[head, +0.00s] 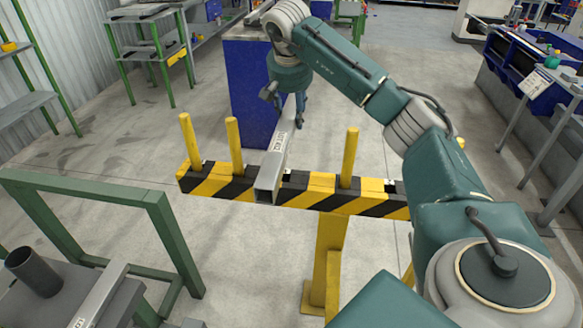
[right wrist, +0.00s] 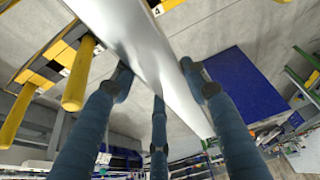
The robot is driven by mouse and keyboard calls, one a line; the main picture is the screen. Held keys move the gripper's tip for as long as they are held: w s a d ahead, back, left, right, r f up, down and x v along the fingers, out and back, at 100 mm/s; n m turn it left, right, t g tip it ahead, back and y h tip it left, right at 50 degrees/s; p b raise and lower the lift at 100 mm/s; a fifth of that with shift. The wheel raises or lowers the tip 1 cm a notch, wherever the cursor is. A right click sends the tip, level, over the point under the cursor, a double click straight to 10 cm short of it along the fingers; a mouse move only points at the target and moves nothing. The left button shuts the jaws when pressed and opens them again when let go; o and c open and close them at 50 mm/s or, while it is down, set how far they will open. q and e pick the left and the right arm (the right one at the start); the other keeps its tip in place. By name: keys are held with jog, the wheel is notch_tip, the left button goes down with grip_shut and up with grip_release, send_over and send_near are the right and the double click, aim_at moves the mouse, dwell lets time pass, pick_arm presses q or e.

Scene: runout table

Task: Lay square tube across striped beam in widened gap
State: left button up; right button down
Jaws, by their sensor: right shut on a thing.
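The square tube (head: 275,165) is a long grey metal bar with a paper label, its open near end pointing toward me. My right gripper (head: 287,108) is shut on it toward its far part. In the right wrist view the tube (right wrist: 150,50) lies between the blue fingers (right wrist: 160,95). The yellow-and-black striped beam (head: 322,189) runs left to right. The tube crosses over it between the second post (head: 234,146) and third post (head: 349,158), its near end past the beam's front face. I cannot tell whether it touches the beam. My left gripper is out of view.
Another yellow post (head: 190,142) stands at the beam's left end. A blue cabinet (head: 250,90) is behind the tube. A green frame (head: 95,185) and another grey tube (head: 98,296) are at lower left.

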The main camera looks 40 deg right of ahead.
send_over(294, 176)
jog(key=f, duration=1.4)
jog(key=shift+s+a+f+p, duration=0.2)
jog(key=shift+s+a+p, duration=0.05)
jog(key=shift+a+p, duration=0.1)
notch_tip(294, 176, down, 4)
jog(key=shift+r, duration=0.2)
jog(key=shift+f, duration=0.4)
jog(key=shift+f, duration=0.2)
jog(key=shift+s+f, duration=0.1)
jog(key=shift+f, duration=0.2)
jog(key=shift+a, duration=0.1)
jog(key=c, duration=0.9)
grip_release()
jog(key=shift+s+f, duration=0.15)
jog(key=shift+f, duration=0.05)
jog(key=shift+c, duration=0.2)
